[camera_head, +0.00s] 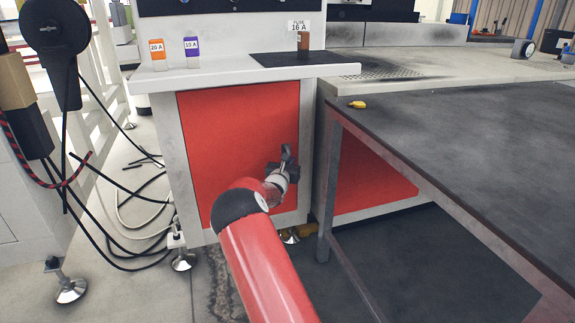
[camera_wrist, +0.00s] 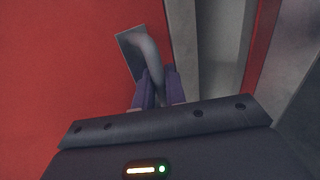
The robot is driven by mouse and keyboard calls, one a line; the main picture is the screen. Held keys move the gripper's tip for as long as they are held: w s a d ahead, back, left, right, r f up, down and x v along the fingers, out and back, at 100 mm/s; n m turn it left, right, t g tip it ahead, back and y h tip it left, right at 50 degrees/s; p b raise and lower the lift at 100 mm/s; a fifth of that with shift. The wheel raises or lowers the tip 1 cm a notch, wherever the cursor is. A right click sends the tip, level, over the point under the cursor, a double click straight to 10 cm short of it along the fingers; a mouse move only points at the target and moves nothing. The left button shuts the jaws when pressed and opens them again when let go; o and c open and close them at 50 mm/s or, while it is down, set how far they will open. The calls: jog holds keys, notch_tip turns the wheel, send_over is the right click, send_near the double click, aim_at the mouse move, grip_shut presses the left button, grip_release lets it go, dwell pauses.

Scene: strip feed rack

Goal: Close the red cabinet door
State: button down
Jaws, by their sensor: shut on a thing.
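The red cabinet door (camera_head: 233,130) is set in the white cabinet under the counter. It looks flush with its frame in the head view, and its red face fills the left of the wrist view (camera_wrist: 60,70). A grey curved door handle (camera_wrist: 147,55) on a small plate is at the door's right side. My gripper (camera_wrist: 157,88) is at the handle, its two dark fingers closed around the lower part of it. In the head view, my gripper (camera_head: 284,170) is partly hidden by my red arm, which reaches up from the bottom.
A dark-topped table (camera_head: 450,130) stands close on the right, with a yellow item (camera_head: 357,104) on it. Orange (camera_head: 157,54) and purple (camera_head: 191,50) fuse boxes and a brown fuse (camera_head: 303,42) stand on the counter.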

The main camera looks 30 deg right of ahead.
jog(key=shift+w+r, duration=0.1)
jog(key=shift+r, duration=0.15)
